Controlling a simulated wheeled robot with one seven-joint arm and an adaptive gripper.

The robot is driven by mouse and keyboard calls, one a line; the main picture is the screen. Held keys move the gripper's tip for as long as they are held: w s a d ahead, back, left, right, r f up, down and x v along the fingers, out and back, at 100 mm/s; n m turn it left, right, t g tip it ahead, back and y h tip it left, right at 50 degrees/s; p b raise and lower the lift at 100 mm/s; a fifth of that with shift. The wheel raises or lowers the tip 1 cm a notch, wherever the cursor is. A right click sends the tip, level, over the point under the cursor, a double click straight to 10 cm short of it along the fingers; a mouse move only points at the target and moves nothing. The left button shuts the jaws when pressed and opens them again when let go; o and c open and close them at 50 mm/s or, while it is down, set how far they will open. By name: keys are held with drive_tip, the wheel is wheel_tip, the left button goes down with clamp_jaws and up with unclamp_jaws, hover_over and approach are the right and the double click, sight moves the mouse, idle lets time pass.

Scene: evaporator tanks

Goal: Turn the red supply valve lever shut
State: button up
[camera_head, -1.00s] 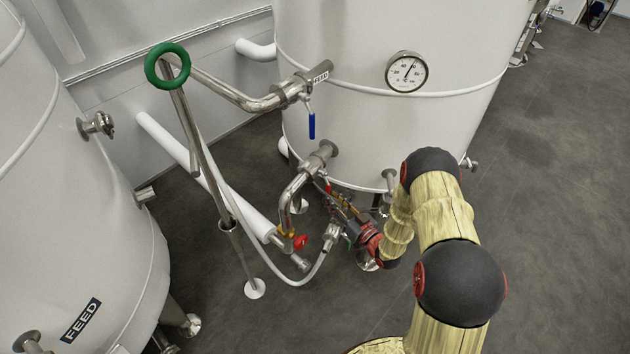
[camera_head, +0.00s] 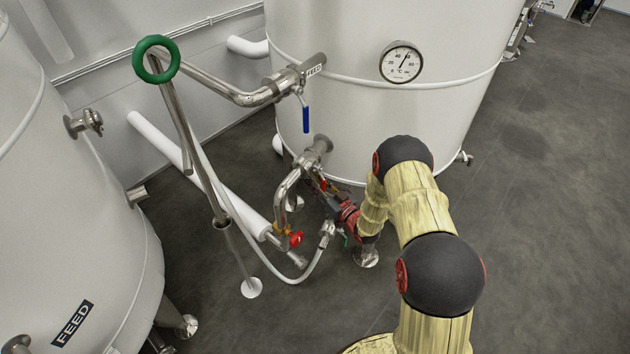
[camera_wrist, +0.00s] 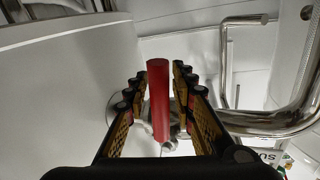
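The red supply valve lever (camera_wrist: 158,100) stands upright in the middle of the wrist view, between the two fingers of my gripper (camera_wrist: 160,72). The fingers are apart, one on each side of it, and I see no clear grip on it. In the head view a small part of the red lever (camera_head: 323,185) shows by the pipe below the tank's lower outlet. My gripper (camera_head: 327,190) is there too, pointing up and left; its fingertips are small and partly mixed with the pipework.
A bent steel pipe (camera_head: 284,188) with a round red knob (camera_head: 296,239) and a pale hose (camera_head: 312,273) are close left of my gripper. A blue-handled valve (camera_head: 306,119) is above. The tank wall (camera_head: 350,125) stands behind. Floor at right is clear.

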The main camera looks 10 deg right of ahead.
drive_tip(key=shift+c, duration=1.2)
drive_tip(key=c, duration=0.4)
clamp_jaws()
